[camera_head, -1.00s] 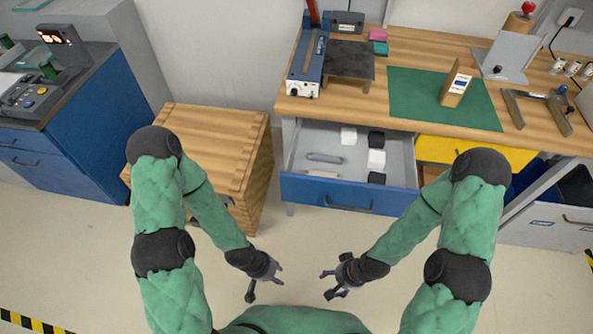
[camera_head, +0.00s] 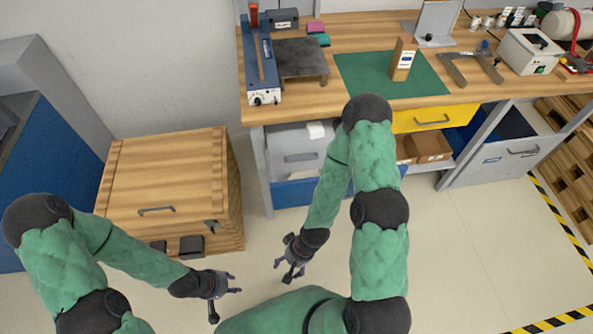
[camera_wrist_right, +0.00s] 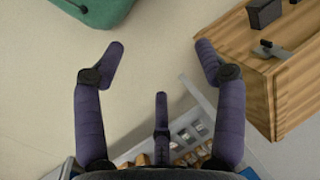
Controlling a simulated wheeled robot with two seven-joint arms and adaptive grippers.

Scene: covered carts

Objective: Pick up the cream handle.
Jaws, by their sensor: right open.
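A thin cream strip, possibly the cream handle (camera_head: 303,174), shows in the open blue-fronted drawer (camera_head: 292,193) under the workbench. It lies below a grey handle (camera_head: 300,157), and my right arm hides the drawer's right side. My right gripper (camera_head: 284,270) is open and empty, apart from the drawer and below it in the picture. My left gripper (camera_head: 237,284) looks open and empty, in front of the wooden crate.
The wooden crate (camera_head: 165,180) stands left of the bench, with dark boxes (camera_head: 191,246) at its front. A white block (camera_head: 317,131) sits in the drawer. The workbench (camera_head: 350,30) carries tools and a green mat (camera_head: 372,80). Pale floor (camera_head: 450,260) is clear at right.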

